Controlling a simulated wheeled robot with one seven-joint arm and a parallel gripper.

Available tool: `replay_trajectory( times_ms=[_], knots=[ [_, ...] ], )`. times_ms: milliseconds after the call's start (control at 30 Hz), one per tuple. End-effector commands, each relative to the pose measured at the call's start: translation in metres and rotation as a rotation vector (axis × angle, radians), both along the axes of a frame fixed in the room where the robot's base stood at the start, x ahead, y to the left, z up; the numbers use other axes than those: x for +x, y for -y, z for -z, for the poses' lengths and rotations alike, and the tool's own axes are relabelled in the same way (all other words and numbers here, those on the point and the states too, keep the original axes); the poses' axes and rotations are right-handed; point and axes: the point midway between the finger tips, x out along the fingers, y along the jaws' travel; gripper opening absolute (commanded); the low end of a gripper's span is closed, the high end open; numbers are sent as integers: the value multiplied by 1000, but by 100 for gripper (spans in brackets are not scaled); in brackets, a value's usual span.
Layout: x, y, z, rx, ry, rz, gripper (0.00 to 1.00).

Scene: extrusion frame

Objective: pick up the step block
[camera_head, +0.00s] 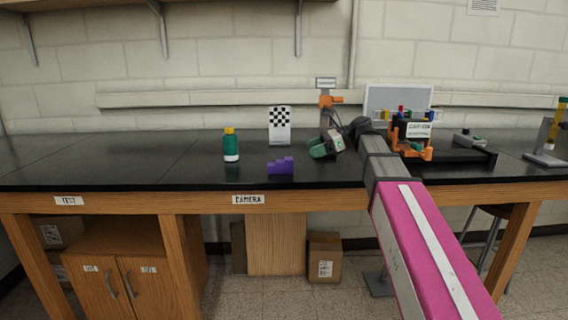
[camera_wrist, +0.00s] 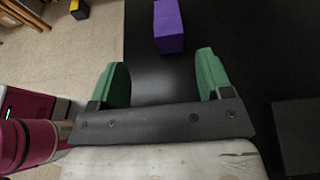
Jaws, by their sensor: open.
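The step block (camera_head: 281,166) is purple with a stepped top and sits near the front edge of the black bench top. It also shows in the wrist view (camera_wrist: 168,27) at the top, partly cut off by the frame. My gripper (camera_head: 327,146) has green fingers and hangs over the bench to the right of the block. In the wrist view my gripper (camera_wrist: 157,84) is open, with its fingers spread and nothing between them. The block lies beyond the fingertips, apart from them.
A green bottle (camera_head: 231,146) with a yellow cap stands left of the block. A checkerboard panel (camera_head: 280,126) stands behind it. An orange fixture (camera_head: 410,150) stands to the right. The black bench top (camera_head: 150,160) is mostly clear at left; its front edge runs close to the block.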

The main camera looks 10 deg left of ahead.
Motion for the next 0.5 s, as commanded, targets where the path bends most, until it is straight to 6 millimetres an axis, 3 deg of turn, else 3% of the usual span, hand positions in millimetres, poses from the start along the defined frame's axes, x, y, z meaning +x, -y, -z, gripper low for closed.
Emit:
replay_trajectory(
  times_ms=[233, 500],
  knots=[
    [-2, -6, 3, 0, 0, 0, 72],
    [-10, -40, 17, -1, 0, -2, 72]
  ],
)
